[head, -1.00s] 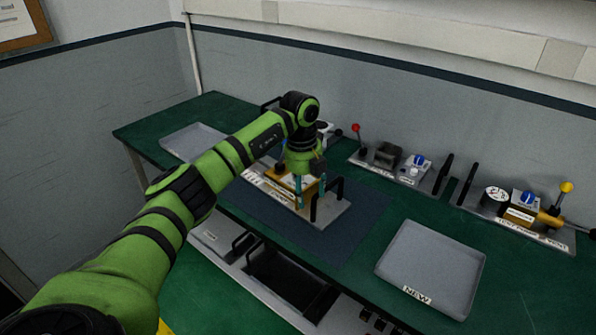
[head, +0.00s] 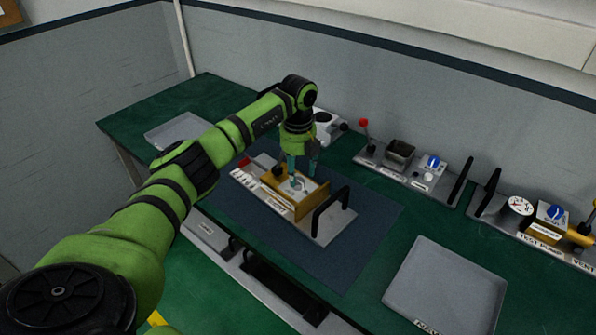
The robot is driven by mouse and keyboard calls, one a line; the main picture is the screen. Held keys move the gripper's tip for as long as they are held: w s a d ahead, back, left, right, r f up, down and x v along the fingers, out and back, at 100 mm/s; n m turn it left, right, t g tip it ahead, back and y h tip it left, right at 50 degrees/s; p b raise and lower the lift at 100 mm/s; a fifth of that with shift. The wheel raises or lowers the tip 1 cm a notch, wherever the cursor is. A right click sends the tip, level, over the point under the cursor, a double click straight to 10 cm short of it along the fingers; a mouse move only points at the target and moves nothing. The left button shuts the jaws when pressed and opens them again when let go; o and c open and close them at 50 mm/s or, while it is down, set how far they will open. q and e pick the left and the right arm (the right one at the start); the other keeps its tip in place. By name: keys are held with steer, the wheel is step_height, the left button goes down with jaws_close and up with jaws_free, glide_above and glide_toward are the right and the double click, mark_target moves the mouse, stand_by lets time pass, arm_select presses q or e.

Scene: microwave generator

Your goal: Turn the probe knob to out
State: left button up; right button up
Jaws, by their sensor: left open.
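My left gripper (head: 302,168) is open, with its teal fingers pointing down over the yellow-walled unit (head: 312,205) on the middle grey plate (head: 325,232). A pale part with a teal-grey piece (head: 298,184) shows inside the unit, just below the fingertips; I cannot tell whether they touch it. No label naming the probe knob is legible. Small dark and red knobs (head: 245,162) show at the plate's left end. Blue knobs sit on the back panel (head: 433,161) and on the test pump panel (head: 556,212). My right gripper is not in view.
The plate has black handles (head: 331,208) and lies on a dark blue mat (head: 365,240). An empty grey tray (head: 450,285) is at the front right, another (head: 185,130) at the back left. A red-tipped lever (head: 364,123) stands behind. Green bench is clear between mat and right tray.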

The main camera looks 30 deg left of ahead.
mark_target(298, 180)
arm_select(q)
step_height(298, 180, down, 3)
steer(key=shift+r+p, duration=0.1)
steer(key=shift+p, duration=0.3)
steer(key=shift+w+a+f, duration=0.1)
steer(key=shift+f, duration=0.15)
steer(key=c, duration=0.3)
steer(key=shift+r, duration=0.1)
steer(key=c, duration=0.7)
jaws_close()
steer(key=shift+m+b, duration=0.4)
steer(key=m+b, duration=0.2)
steer(key=shift+m, duration=0.4)
steer(key=m+b, duration=0.2)
steer(key=m, duration=0.2)
steer(key=shift+m, duration=0.3)
steer(key=m+b, duration=0.2)
steer(key=m, duration=0.3)
steer(key=m+b, duration=0.1)
steer(key=m, duration=0.3)
steer(key=shift+m, duration=0.3)
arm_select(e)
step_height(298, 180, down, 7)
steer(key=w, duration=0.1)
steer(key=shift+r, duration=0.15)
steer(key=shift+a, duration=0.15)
